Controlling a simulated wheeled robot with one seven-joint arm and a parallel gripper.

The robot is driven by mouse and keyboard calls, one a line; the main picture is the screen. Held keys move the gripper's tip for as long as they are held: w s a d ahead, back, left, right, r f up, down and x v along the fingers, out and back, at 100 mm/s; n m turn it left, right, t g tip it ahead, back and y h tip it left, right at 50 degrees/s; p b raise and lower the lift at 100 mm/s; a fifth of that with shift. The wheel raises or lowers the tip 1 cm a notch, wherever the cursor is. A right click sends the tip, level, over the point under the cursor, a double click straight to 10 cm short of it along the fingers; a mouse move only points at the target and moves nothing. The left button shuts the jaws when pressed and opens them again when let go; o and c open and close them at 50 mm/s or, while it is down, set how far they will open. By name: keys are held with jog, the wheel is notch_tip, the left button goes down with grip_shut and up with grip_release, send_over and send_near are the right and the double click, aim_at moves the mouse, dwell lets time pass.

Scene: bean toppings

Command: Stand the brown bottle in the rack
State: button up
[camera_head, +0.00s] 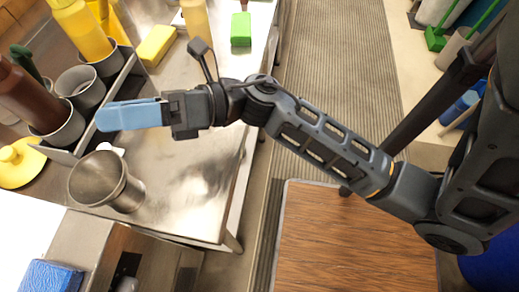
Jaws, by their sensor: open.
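The brown bottle (28,97) is at the left edge of the head view, cut off by the frame. Its lower end is inside a metal cup (66,130) of the rack (114,92). It looks slanted in the picture, and I cannot tell if it truly tilts. My gripper (104,119), with light blue fingers, points left in front of the rack, to the right of the bottle. It is open, with nothing seen between the fingers; the gap is hard to see from here. It appears apart from the bottle.
An empty metal cup (83,88) and yellow bottles (82,30) stand further along the rack. A metal container (100,180) stands on the steel counter (185,185) below my gripper. Yellow (157,44) and green (241,29) blocks lie behind. The counter's middle is mostly clear.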

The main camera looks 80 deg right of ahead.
jog(key=s+f+m+g+h, duration=0.1)
jog(key=s+f+m+h, duration=0.1)
jog(key=s+m, duration=0.5)
jog(key=s+f+m+g+h, duration=0.1)
jog(key=s+m+h, duration=0.4)
jog(key=m, duration=1)
jog(key=s+f+m+g+h, duration=0.1)
jog(key=s+f+m+h, duration=0.3)
jog(key=s+m, duration=0.6)
jog(key=shift+d+m+g, duration=0.2)
jog(key=shift+m+g, duration=0.2)
jog(key=shift+m, duration=0.5)
